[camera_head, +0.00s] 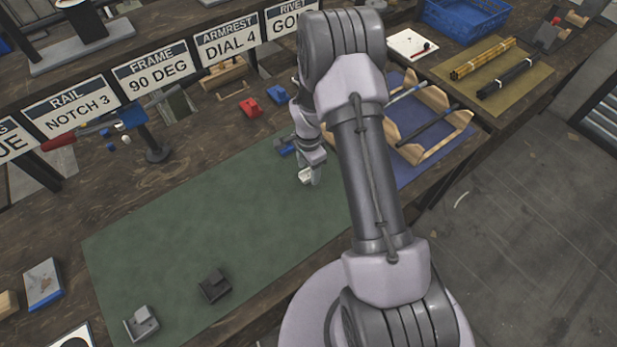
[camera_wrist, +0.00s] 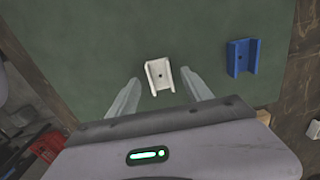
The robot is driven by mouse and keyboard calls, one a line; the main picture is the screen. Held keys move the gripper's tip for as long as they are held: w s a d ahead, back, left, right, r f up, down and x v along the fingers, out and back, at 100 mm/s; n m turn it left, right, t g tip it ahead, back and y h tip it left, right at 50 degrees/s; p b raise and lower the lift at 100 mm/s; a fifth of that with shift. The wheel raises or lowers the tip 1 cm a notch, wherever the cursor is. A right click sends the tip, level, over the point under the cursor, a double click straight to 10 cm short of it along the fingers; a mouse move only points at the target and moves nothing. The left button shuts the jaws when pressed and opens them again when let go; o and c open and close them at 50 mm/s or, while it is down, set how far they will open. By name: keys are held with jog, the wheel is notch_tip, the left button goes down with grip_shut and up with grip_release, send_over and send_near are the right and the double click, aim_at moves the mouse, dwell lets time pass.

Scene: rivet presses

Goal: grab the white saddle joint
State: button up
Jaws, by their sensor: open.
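The white saddle joint (camera_wrist: 159,76) is a small U-shaped channel piece with a hole in its base. It lies on the green mat (camera_wrist: 100,60) in the wrist view. My gripper (camera_wrist: 160,79) is open, with one finger to the left of the joint and one to the right. I see a gap on both sides, and the height of the fingers above the mat is hard to judge. In the head view a small white patch, likely the joint (camera_head: 305,175), shows at my gripper's end, partly hidden by it.
A blue saddle joint (camera_wrist: 242,57) lies right of the white one in the wrist view. Grey (camera_head: 141,323) and black (camera_head: 214,286) joints lie at the mat's near end. Red (camera_head: 250,107) and blue (camera_head: 277,94) pieces lie behind the mat. The mat's middle is clear.

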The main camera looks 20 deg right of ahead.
jog(key=shift+f, duration=0.55)
jog(key=shift+r, duration=0.15)
jog(key=shift+c, duration=0.5)
grip_shut()
jog(key=shift+r, duration=0.1)
